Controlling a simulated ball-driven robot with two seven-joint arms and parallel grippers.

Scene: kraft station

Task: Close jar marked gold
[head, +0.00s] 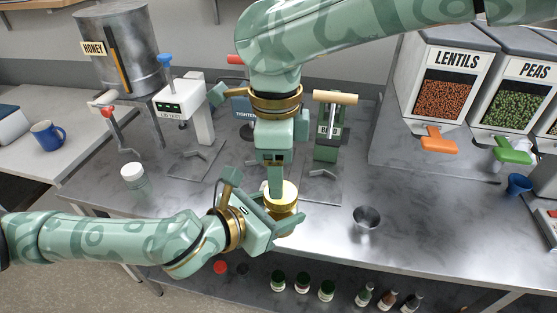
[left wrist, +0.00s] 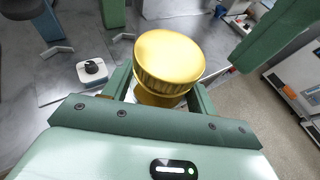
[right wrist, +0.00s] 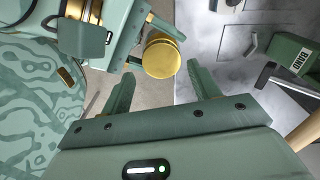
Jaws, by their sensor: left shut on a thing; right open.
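The jar with the gold lid (head: 283,192) is held over the counter in my left gripper (head: 272,222). In the left wrist view, the round gold lid (left wrist: 170,60) sits on top, with a narrower gold part (left wrist: 160,96) below it between the fingers. I cannot tell whether the lid is fully tight. My left gripper is shut on the jar below the lid. My right gripper (head: 276,187) points down just above and behind the lid. In the right wrist view it is open (right wrist: 160,84), and the gold lid (right wrist: 161,57) shows beyond the gap between its fingertips, apart from them.
A white-lidded jar (head: 132,174) stands at left on the counter (head: 330,245). A metal cup (head: 366,217) stands to the right. Lever stations (head: 186,110) and a green press (head: 328,130) stand behind. Lentil and pea bins (head: 450,95) are at back right. Several bottles (head: 327,290) sit below the front edge.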

